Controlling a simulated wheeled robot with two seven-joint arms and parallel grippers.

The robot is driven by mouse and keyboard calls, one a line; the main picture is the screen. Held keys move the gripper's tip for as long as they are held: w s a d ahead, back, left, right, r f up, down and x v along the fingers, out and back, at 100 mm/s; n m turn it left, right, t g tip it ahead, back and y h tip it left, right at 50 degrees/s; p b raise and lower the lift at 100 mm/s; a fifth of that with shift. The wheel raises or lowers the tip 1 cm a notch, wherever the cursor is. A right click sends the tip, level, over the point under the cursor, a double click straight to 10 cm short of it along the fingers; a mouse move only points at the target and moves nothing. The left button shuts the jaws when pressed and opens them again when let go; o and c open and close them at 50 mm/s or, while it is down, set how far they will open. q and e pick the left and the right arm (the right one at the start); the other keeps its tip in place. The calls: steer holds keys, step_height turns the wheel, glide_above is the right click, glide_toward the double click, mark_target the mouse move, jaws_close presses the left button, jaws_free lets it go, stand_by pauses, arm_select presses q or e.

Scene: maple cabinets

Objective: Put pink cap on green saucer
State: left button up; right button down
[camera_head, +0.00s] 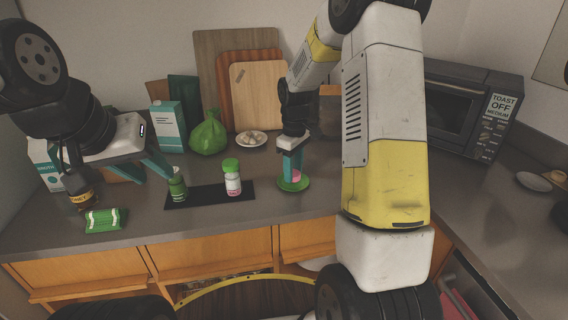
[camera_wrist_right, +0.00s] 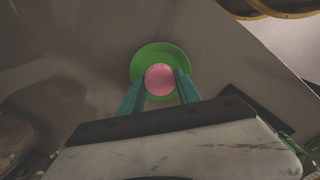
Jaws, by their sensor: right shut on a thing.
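The green saucer (camera_head: 303,185) lies on the grey counter, right of the dark mat. It also shows in the right wrist view (camera_wrist_right: 147,56). The pink cap (camera_wrist_right: 160,79) is between the fingertips of my right gripper (camera_wrist_right: 161,84), over the saucer's middle. In the head view the pink cap (camera_head: 296,175) is partly covered by the teal fingers of my right gripper (camera_head: 292,175). I cannot tell whether the cap touches the saucer. My left gripper (camera_head: 155,172) is at the left, fingers spread, above the counter near a dark green bottle (camera_head: 177,185).
A white jar with a green cap (camera_head: 232,180) stands on the dark mat (camera_head: 208,196). A green bag (camera_head: 209,134), a plate of pale items (camera_head: 251,140) and cutting boards (camera_head: 256,95) are behind. A green packet (camera_head: 104,220) lies at the left front. The counter right of the saucer is partly hidden by my arm.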

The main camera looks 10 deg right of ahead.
steer(key=shift+f, duration=0.6)
steer(key=shift+f, duration=0.15)
steer(key=c, duration=0.9)
jaws_free()
steer(key=shift+o, duration=0.2)
step_height(320, 180, up, 12)
steer(key=s+r+m+t+y, duration=0.1)
steer(key=s+r+m+t, duration=0.25)
steer(key=s+r, duration=0.65)
steer(key=s+a+m+t, duration=0.1)
steer(key=s+m, duration=0.1)
steer(key=s, duration=0.5)
steer(key=s+a+m+t+y, duration=0.1)
steer(key=s+m, duration=0.2)
steer(key=s, duration=0.4)
steer(key=shift+s+r+t, duration=0.15)
steer(key=shift+t, duration=0.2)
